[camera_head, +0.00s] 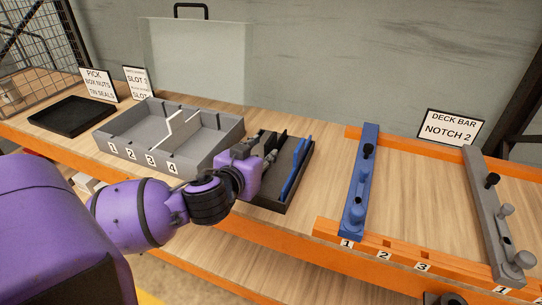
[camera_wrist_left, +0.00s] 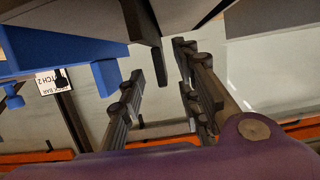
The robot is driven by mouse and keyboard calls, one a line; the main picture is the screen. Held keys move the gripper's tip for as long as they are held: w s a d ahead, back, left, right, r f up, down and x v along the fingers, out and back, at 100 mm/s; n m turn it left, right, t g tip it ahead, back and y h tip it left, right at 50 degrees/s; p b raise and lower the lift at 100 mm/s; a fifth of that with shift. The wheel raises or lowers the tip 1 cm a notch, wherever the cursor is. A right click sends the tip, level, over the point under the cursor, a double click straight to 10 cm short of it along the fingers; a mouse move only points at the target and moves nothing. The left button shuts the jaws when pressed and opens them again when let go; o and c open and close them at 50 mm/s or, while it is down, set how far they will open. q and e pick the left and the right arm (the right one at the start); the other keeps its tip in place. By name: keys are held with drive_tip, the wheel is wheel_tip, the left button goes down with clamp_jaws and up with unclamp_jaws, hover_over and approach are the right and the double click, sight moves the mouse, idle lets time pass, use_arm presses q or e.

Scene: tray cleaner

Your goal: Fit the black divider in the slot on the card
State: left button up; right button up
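My left gripper (camera_head: 270,150) is over the dark tray (camera_head: 272,205), reaching down among the dividers. A black divider (camera_head: 283,146) stands in this tray beside the fingers, partly hidden by the gripper. In the left wrist view a thin black plate (camera_wrist_left: 155,45) points into the gap between the two spread fingers (camera_wrist_left: 160,75); I cannot tell whether they touch it. The grey bin (camera_head: 200,143) with slots numbered 1 to 4 stands to the left. The card (camera_head: 138,82) behind it reads SLOT 1 on its upper part; its lower text is unclear.
A blue divider (camera_head: 296,166) stands at the dark tray's right. A blue bar (camera_head: 360,185) and a grey bar (camera_head: 486,215) lie across orange rails farther right. A clear panel (camera_head: 197,60) stands behind the grey bin. A flat black tray (camera_head: 72,115) is at the far left.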

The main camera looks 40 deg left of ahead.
sight(266, 150)
use_arm(q)
drive_tip(key=x, duration=0.3)
drive_tip(key=shift+r, duration=0.1)
drive_tip(key=shift+w, duration=0.4)
drive_tip(key=shift+a, duration=0.1)
clamp_jaws()
use_arm(e)
drive_tip(key=shift+w+a+r, duration=0.15)
drive_tip(key=shift+w+r, duration=0.1)
drive_tip(key=shift+w, duration=0.5)
